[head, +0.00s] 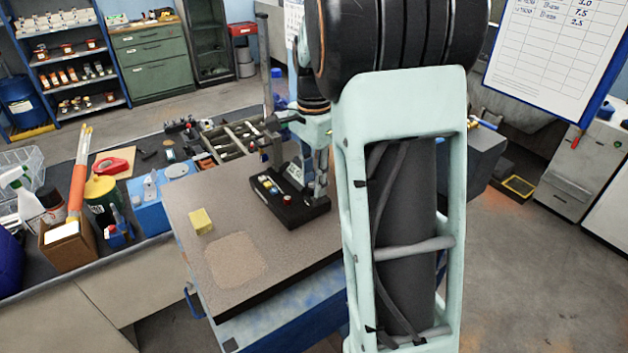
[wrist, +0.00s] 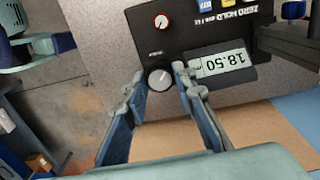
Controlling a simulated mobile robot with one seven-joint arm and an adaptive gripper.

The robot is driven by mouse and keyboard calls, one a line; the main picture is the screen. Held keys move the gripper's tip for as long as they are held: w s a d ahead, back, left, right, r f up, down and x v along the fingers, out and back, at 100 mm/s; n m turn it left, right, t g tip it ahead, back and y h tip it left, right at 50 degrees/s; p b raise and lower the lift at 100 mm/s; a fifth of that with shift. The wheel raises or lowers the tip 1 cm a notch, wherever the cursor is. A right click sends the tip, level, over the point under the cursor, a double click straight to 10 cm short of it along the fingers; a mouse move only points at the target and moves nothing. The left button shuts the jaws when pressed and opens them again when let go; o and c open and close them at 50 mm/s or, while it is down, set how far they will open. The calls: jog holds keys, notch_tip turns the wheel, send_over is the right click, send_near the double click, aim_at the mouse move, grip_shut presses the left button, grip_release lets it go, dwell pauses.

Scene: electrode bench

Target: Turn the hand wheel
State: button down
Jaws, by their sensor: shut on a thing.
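A round dark knob with a silvery face (wrist: 159,77) stands on a black instrument box (wrist: 215,33) in the wrist view. It is the wheel-like part at my fingers; I cannot tell if it is the named hand wheel. My gripper (wrist: 157,84) has one blue-lined finger on each side of the knob and is shut on it. A display (wrist: 222,62) beside it reads 18.50, upside down. In the head view the black instrument base (head: 292,207) sits on the grey slab (head: 205,265). My arm hides part of the area there.
A yellow block (head: 201,221) lies on the slab's left. The slab's front left is clear.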

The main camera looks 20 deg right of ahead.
jog(key=n, duration=0.4)
jog(key=shift+n, duration=0.4)
jog(key=n, duration=0.3)
jog(key=shift+n, duration=0.3)
jog(key=n, duration=0.7)
jog(key=shift+b, duration=0.4)
jog(key=n, duration=0.4)
jog(key=shift+n, duration=0.4)
jog(key=n, duration=0.3)
jog(key=shift+n, duration=0.3)
jog(key=n, duration=0.3)
jog(key=shift+r+n, duration=0.1)
jog(key=shift+n, duration=0.2)
jog(key=n, duration=0.3)
jog(key=shift+n+p, duration=0.3)
jog(key=shift+p, duration=0.1)
jog(key=n, duration=0.3)
jog(key=shift+n+p, duration=0.3)
jog(key=n, duration=0.3)
jog(key=shift+n+p, duration=0.35)
jog(key=shift+n, duration=0.05)
jog(key=n, duration=1.2)
jog(key=shift+n, duration=2.8)
